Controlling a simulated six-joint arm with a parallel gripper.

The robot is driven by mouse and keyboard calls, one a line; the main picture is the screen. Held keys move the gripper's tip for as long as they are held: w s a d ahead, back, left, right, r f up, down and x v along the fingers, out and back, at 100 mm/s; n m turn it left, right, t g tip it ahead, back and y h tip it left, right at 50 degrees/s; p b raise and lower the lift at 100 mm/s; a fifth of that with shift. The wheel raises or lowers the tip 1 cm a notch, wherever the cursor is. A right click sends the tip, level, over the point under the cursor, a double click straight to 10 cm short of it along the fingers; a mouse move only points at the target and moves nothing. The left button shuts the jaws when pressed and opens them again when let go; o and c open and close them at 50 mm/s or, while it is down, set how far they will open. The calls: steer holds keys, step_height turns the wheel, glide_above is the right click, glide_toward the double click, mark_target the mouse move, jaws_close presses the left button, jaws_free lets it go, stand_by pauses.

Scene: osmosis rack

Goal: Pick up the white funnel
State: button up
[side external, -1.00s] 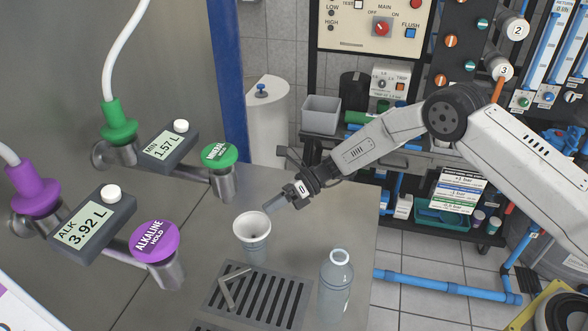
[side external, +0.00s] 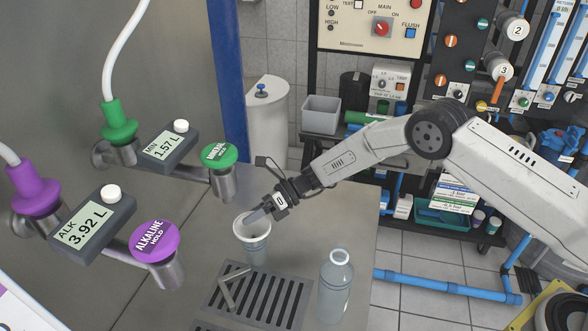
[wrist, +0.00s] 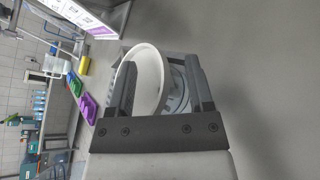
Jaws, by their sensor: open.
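The white funnel (side external: 241,230) shows as a wide, pale round rim on top of a tapered, cup-like body (side external: 257,252), upright on the steel counter. I cannot tell whether the body is a separate cup. My gripper (side external: 257,215) is open at the rim's back right side, tilted down toward it. In the wrist view, the funnel's white rim (wrist: 151,75) shows between the two open fingers (wrist: 160,70), with the left finger in front of its left edge. I cannot tell whether a finger touches it. Its lower part is partly hidden.
A grey bottle (side external: 336,285) stands to the right, near the counter edge. Green-topped (side external: 219,156) and purple-topped (side external: 155,242) taps stand to the left.

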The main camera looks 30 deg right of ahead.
stand_by(0.3)
jaws_close()
stand_by(0.4)
steer(key=shift+r, duration=0.85)
steer(key=s+r, duration=0.1)
steer(key=r, duration=0.1)
steer(key=s+d+r, duration=0.1)
steer(key=s+r, duration=0.1)
steer(key=s+d+r, duration=0.1)
steer(key=r, duration=0.2)
steer(key=shift+s+r, duration=0.1)
steer(key=shift+s, duration=0.05)
steer(key=s+d+r, duration=0.3)
steer(key=s+r, duration=0.1)
steer(key=s, duration=0.4)
steer(key=shift+s+d, duration=0.3)
